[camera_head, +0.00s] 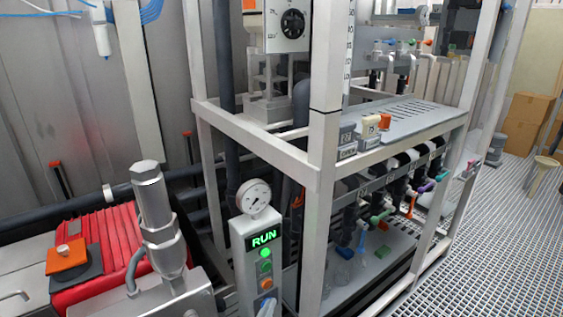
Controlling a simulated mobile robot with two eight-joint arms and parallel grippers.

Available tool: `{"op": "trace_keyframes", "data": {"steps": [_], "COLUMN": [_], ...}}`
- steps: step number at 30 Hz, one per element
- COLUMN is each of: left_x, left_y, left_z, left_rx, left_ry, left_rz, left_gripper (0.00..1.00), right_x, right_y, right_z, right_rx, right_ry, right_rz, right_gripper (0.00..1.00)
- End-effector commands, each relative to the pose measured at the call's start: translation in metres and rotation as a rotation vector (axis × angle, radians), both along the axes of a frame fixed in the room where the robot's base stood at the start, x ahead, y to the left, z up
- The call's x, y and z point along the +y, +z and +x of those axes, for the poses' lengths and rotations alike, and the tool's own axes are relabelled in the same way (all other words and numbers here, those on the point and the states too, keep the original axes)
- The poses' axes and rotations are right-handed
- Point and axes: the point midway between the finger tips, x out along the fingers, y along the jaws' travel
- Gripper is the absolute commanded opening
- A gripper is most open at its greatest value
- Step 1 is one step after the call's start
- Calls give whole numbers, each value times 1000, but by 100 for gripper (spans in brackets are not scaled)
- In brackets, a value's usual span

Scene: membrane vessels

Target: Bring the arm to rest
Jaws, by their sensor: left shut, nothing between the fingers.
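The post has a lit green RUN display (264,238), a green button, and an orange button (266,284) close above the gripper. I cannot tell whether the gripper touches the post. My right gripper is not in view.
A round gauge (254,198) tops the post. A metal frame rack (322,200) with a grey shelf (420,122) and several coloured valves stands to the right. A red ribbed motor (98,252) and a silver cylinder (155,205) are left.

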Motion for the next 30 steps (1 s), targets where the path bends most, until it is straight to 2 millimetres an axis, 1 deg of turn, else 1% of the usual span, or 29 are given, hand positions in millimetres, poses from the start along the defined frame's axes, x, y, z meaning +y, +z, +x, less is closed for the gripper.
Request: {"op": "trace_keyframes", "data": {"steps": [1,2,5,6,8,9,15,20,21,22,29,30], "left_x": [14,21,46,56,71,80,119,146,145,144,144,144], "left_y": [-3,-7,-20,-26,-34,-40,-61,-73,-58,-48,10,21], "left_z": [-17,-27,-64,-81,-106,-122,-194,-248,-247,-246,-242,-240], "left_rx": [60,100,235,289,369,419,635,792,786,780,759,755], "left_ry": [-16,-30,-66,-77,-93,-102,-126,-135,-136,-136,-130,-129], "left_rz": [65,103,227,273,333,371,508,589,589,588,587,586], "left_gripper": [0,0,0,0,0,0,0,0,0,0,0,0], "right_x": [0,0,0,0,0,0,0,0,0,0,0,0], "right_y": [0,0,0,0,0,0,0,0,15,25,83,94], "right_z": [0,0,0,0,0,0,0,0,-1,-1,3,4], "right_rx": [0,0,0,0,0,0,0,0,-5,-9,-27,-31], "right_ry": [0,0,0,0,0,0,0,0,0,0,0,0], "right_rz": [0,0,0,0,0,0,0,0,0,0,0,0], "right_gripper": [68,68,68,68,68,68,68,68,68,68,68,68]}}
